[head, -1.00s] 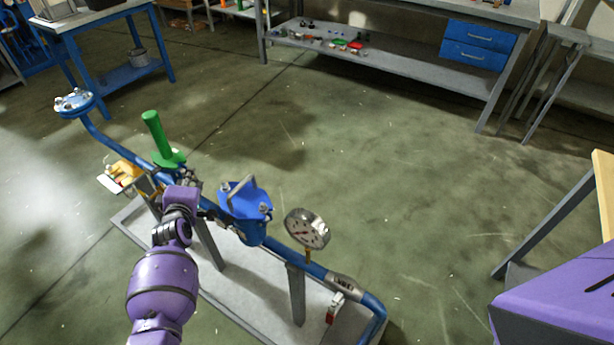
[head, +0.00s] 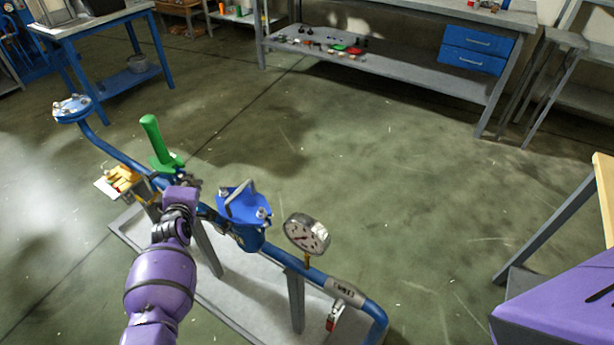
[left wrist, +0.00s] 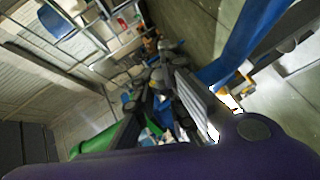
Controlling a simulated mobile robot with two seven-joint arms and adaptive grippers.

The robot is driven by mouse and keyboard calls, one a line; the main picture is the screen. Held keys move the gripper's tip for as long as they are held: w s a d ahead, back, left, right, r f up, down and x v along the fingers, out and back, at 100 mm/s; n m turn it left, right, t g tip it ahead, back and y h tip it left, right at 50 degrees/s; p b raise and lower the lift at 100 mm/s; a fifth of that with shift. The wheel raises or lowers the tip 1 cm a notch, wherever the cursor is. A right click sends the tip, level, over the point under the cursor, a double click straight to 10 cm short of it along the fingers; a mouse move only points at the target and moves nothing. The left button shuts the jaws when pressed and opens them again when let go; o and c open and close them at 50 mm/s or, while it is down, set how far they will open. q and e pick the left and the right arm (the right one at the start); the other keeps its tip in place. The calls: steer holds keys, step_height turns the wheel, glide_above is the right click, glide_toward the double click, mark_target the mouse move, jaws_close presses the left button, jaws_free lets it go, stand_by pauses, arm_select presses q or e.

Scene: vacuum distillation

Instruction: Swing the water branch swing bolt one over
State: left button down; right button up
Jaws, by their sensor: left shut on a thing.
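The blue strainer pot (head: 248,232) sits on the blue pipe in the head view, with a blue lid (head: 240,205) and a raised bar handle. Silver swing-bolt fittings (head: 263,213) show at the lid's edge. My purple left arm comes up from the bottom. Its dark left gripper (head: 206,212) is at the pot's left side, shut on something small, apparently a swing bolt. The held part is mostly hidden by my wrist. In the left wrist view the dark fingers (left wrist: 165,95) are close together, and what is between them is unclear. My right gripper is not in view.
A green-handled valve (head: 158,145) stands just left of my gripper. A round pressure gauge (head: 307,234) stands right of the pot. A blue flange (head: 72,108) ends the pipe at the left. Open floor lies beyond the rig.

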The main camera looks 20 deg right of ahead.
arm_select(q)
steer(key=r+n+g+p, duration=0.1)
steer(key=r+g+p, duration=0.1)
steer(key=p, duration=0.1)
steer(key=shift+w+a+n+h, duration=0.1)
steer(key=shift+w+n+h, duration=0.1)
steer(key=shift+n+h, duration=0.2)
steer(key=shift+g+p, duration=0.3)
steer(key=shift+g, duration=0.3)
steer(key=shift+n+g, duration=0.4)
steer(key=shift+f, duration=0.15)
steer(key=c, duration=1.9)
jaws_free()
steer(key=shift+v, duration=4.05)
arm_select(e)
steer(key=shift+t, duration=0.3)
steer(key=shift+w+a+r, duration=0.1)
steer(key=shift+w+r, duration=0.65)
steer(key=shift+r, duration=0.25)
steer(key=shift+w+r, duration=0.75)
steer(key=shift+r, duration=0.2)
arm_select(q)
steer(key=shift+a, duration=0.1)
